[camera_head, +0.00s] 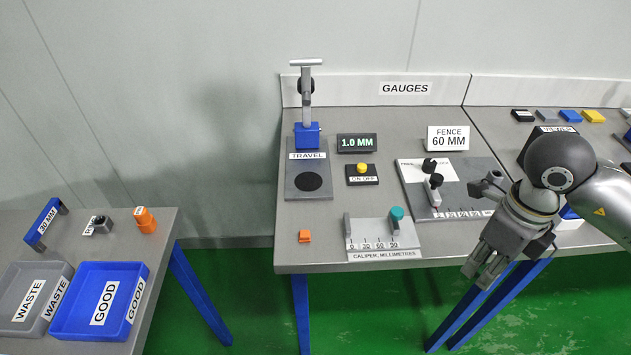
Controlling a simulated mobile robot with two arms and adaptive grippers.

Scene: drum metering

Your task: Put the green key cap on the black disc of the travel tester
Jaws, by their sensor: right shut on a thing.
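The travel tester (307,138) stands at the left of the gauge bench, a blue block with a grey post and top bar. Its black disc (308,181) lies bare on the dark base plate below the TRAVEL label. My right gripper (480,272) is at the bench's front edge, right of the caliper and well to the right of the disc, fingers pointing down. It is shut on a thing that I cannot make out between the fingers. I do not see a green key cap; it may be hidden by the gripper. My left gripper is not in view.
A 1.0 MM display (357,143), a yellow ON/OFF button (362,168), an orange block (305,236) and a caliper with a teal knob (397,213) are near the tester. A fence gauge (447,172) stands further right. Waste (12,272) and good (140,280) trays sit at left.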

